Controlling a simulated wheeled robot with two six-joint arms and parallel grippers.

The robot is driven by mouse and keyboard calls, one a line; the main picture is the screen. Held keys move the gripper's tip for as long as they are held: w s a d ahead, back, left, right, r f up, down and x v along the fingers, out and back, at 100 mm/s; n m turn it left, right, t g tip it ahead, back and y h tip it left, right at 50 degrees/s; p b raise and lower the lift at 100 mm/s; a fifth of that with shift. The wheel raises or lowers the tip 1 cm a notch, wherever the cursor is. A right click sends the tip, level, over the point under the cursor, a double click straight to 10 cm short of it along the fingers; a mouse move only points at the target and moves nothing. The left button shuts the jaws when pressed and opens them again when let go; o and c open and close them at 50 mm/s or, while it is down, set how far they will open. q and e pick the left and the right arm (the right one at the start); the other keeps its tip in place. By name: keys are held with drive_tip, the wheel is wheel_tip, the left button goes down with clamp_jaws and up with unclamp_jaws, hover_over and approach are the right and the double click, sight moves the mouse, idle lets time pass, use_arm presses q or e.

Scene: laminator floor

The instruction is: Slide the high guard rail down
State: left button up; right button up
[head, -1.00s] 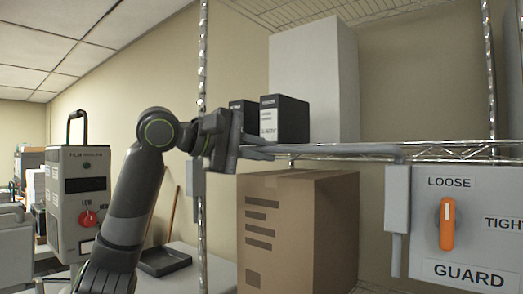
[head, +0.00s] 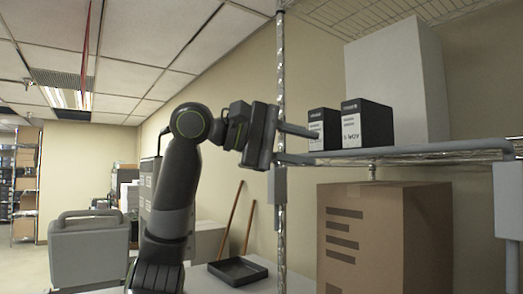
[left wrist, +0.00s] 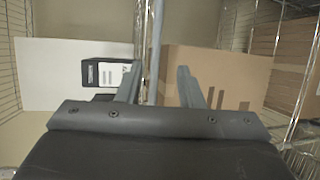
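The guard rail (head: 420,154) is a long grey bar along the front of the wire shelf, above a cardboard box. Its left end is near a grey bracket (head: 277,185) on the chrome post. My left gripper (head: 308,146) is at this left end, its fingers pointing right toward the shelf. In the left wrist view the fingers (left wrist: 158,86) are apart, and the grey rail (left wrist: 157,45) shows in the gap between them, touching neither visibly. Whether the rail lies within finger depth I cannot tell. My right gripper is not in view.
Two black-and-white boxes (head: 362,124) and a tall white box (head: 398,80) stand on the shelf. The cardboard box (head: 372,235) is below it. The chrome post (head: 281,75) is close beside my gripper. A black tray (head: 238,270) lies on a pale surface.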

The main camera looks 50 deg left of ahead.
use_arm(q)
drive_tip(key=b+v, duration=0.1)
drive_tip(key=v, duration=0.7)
drive_tip(key=shift+f, duration=0.1)
idle(0.4)
